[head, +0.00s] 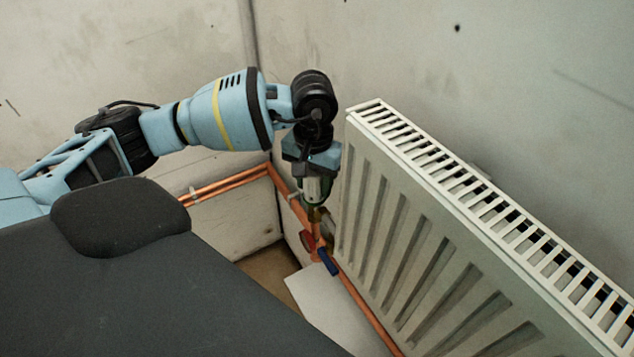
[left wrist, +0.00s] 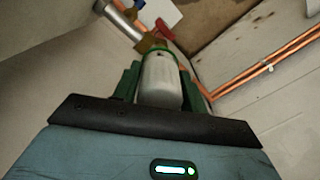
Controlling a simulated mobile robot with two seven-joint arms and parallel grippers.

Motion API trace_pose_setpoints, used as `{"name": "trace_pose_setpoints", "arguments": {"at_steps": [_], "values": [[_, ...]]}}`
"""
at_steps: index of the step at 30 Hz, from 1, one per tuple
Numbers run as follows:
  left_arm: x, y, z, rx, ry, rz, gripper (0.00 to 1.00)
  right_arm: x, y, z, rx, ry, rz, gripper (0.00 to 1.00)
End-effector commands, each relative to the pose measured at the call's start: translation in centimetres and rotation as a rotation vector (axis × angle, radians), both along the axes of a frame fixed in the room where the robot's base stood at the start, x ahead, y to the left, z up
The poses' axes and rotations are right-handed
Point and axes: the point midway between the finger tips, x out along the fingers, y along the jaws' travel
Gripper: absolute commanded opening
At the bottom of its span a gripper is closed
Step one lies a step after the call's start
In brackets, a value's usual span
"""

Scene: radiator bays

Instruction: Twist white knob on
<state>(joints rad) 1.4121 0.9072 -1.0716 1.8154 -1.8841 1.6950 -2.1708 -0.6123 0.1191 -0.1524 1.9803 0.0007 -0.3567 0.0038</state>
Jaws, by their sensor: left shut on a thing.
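The white knob (left wrist: 160,82) stands out in the left wrist view between the green fingers of my left gripper (left wrist: 158,75), with a green ring at its far end. My left gripper is shut on it. My right gripper is not in view.
The white radiator (head: 400,220) stands close on the right of the gripper. Copper pipes (head: 230,184) run along the wall and below the radiator. A red handle (head: 307,241) and a blue handle (head: 328,262) are on the pipework below. A white panel (head: 325,300) lies beneath.

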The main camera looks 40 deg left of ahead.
Motion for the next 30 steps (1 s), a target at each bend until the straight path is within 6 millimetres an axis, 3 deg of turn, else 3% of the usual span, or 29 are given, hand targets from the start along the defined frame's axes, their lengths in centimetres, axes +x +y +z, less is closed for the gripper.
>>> {"name": "trace_pose_setpoints", "arguments": {"at_steps": [1,9,10,15,21,28,30], "values": [[-0.25,0.06,-0.70,0.004,0.013,-0.028,0.17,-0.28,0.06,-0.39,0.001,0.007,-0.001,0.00],[-0.25,0.08,-0.45,0.004,0.012,-0.056,0.17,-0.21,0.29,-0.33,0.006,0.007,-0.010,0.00],[-0.25,0.08,-0.45,0.004,0.012,-0.056,0.45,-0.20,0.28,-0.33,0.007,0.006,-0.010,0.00],[-0.16,0.08,-0.28,0.003,0.008,-0.054,0.67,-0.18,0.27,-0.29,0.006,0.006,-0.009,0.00],[-0.09,0.05,-0.12,0.001,0.005,-0.053,0.68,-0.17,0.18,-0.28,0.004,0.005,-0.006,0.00],[-0.05,0.04,-0.04,0.001,0.002,-0.053,0.98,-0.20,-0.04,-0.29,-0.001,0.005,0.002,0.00],[-0.05,0.03,-0.03,0.001,0.002,-0.053,1.00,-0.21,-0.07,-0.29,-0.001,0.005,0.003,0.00]]}}
